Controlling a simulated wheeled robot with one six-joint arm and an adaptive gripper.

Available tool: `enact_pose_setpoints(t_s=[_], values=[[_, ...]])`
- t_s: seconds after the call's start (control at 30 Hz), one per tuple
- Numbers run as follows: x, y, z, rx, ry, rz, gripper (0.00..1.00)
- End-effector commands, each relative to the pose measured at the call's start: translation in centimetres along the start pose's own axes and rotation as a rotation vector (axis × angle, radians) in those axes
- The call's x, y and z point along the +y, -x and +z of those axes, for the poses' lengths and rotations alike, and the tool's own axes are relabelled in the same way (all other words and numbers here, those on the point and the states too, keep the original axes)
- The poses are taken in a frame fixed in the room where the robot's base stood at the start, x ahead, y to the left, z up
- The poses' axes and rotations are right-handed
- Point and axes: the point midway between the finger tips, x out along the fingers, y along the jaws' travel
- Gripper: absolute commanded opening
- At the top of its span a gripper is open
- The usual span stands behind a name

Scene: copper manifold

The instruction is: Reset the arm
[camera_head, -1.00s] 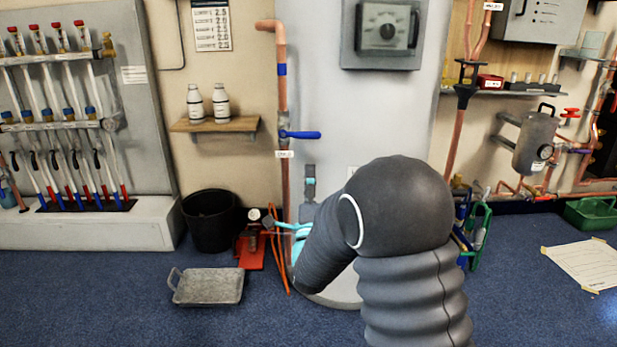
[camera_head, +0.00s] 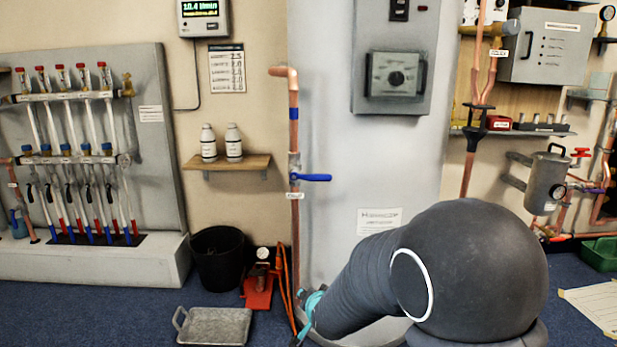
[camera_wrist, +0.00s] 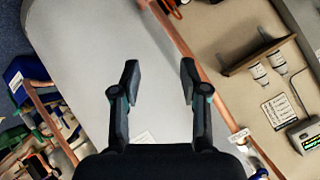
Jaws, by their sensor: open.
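My gripper (camera_wrist: 159,82) is open in the wrist view, its two dark fingers apart with nothing held between them. In the head view my bent arm covers the lower right middle. Only a teal bit near my gripper (camera_head: 312,303) shows there, low beside the copper pipe (camera_head: 294,215) with the blue lever valve (camera_head: 312,178). The fingertips are hidden in that view.
A black bucket (camera_head: 218,259), a metal tray (camera_head: 214,327) and a red foot pump (camera_head: 259,287) stand on the floor left of my arm. A shelf (camera_head: 226,163) holds two white bottles. A manifold panel (camera_head: 160,180) stands at left. A green crate (camera_head: 600,253) is at right.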

Motion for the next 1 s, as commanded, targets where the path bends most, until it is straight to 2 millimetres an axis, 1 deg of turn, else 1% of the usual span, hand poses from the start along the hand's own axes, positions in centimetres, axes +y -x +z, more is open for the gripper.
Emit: enact_pose_setpoints(t_s=[0.03, 0.17, 0.27, 0.3, 0.37, 0.4, 0.47, 0.5, 0.57, 0.6, 0.67, 0.7, 0.77, 0.8, 0.9, 1.0], values=[[0.3, 1.4, 0.1, -0.046, 0.042, 0.028, 0.44], [1.8, 4.8, 1.3, -0.180, 0.161, 0.100, 0.44], [2.9, 8.1, 1.8, -0.281, 0.243, 0.147, 0.44], [3.3, 9.6, 2.0, -0.322, 0.273, 0.160, 0.44], [3.9, 11.9, 2.1, -0.380, 0.322, 0.182, 0.44], [4.4, 13.5, 2.2, -0.419, 0.353, 0.196, 0.44], [5.0, 16.0, 2.3, -0.473, 0.398, 0.215, 0.44], [5.4, 17.7, 2.3, -0.507, 0.423, 0.226, 0.44], [5.9, 20.1, 2.3, -0.552, 0.458, 0.240, 0.44], [6.2, 21.7, 2.2, -0.578, 0.479, 0.248, 0.44], [6.7, 24.1, 2.1, -0.615, 0.505, 0.259, 0.44], [7.0, 25.6, 2.0, -0.634, 0.520, 0.266, 0.44], [7.3, 27.8, 1.8, -0.657, 0.537, 0.275, 0.44], [7.5, 29.3, 1.6, -0.669, 0.547, 0.281, 0.44], [7.9, 32.6, 1.1, -0.681, 0.557, 0.295, 0.44], [8.0, 35.5, 0.4, -0.662, 0.552, 0.306, 0.44]])
